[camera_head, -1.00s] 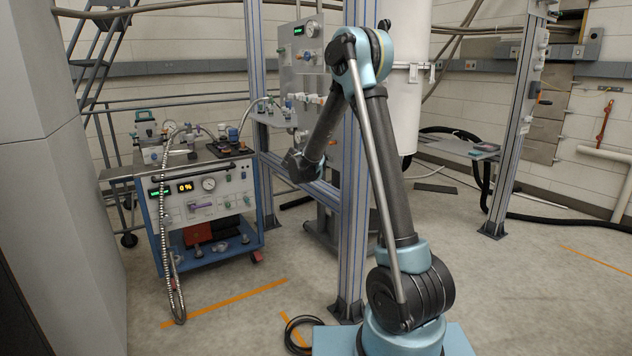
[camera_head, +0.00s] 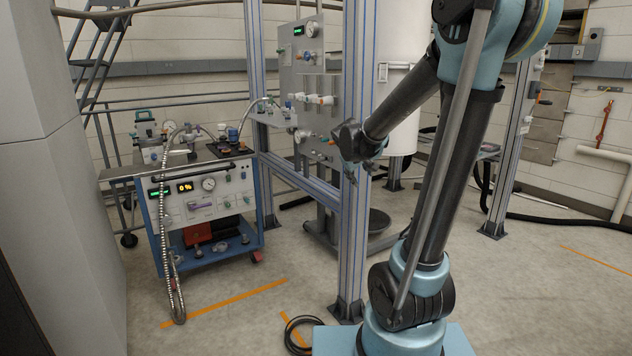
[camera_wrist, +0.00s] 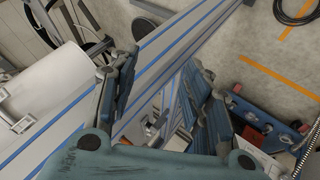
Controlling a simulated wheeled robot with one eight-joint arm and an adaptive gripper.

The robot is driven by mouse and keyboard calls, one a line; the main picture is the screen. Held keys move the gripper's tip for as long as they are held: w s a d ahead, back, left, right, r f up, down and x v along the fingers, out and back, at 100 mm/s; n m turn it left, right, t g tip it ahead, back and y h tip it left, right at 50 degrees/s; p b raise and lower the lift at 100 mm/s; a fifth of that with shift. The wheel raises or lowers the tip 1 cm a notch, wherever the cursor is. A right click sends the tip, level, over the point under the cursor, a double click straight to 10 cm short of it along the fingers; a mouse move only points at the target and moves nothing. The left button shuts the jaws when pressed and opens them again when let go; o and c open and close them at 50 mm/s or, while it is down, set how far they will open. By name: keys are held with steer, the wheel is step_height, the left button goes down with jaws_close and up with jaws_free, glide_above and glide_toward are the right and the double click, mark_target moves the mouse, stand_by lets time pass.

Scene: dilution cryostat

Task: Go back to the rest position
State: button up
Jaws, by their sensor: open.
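My gripper (camera_head: 358,172) is at the end of my raised, bent arm, in front of the metal frame post in the head view. It looks small and dark there, and its fingers are hard to make out. In the wrist view my gripper (camera_wrist: 160,95) shows its two fingers spread apart with nothing held between them. The frame's aluminium beams pass behind the fingers.
The frame post (camera_head: 356,230) stands close behind my gripper. The valve panel (camera_head: 308,90) and white cylinder (camera_head: 400,105) are behind it. A blue pump cart (camera_head: 205,200) with a hose stands at left. A cable coil (camera_head: 297,332) lies on the floor; floor at right is open.

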steer(key=s+d+f+m+g+y, duration=0.1)
steer(key=s+f, duration=0.3)
steer(key=s, duration=0.7)
steer(key=s+f+m+g+y, duration=0.1)
steer(key=s+f+m+g, duration=0.1)
steer(key=s, duration=1)
steer(key=s+d+f+m+g+y, duration=0.1)
steer(key=s+f, duration=0.4)
steer(key=s, duration=0.6)
steer(key=shift+s+d+f+m+g, duration=0.35)
steer(key=shift+m+g, duration=0.35)
steer(key=shift+g, duration=0.3)
steer(key=shift+w+d+f, duration=0.2)
steer(key=shift+w+f, duration=0.05)
steer(key=shift+w, duration=0.25)
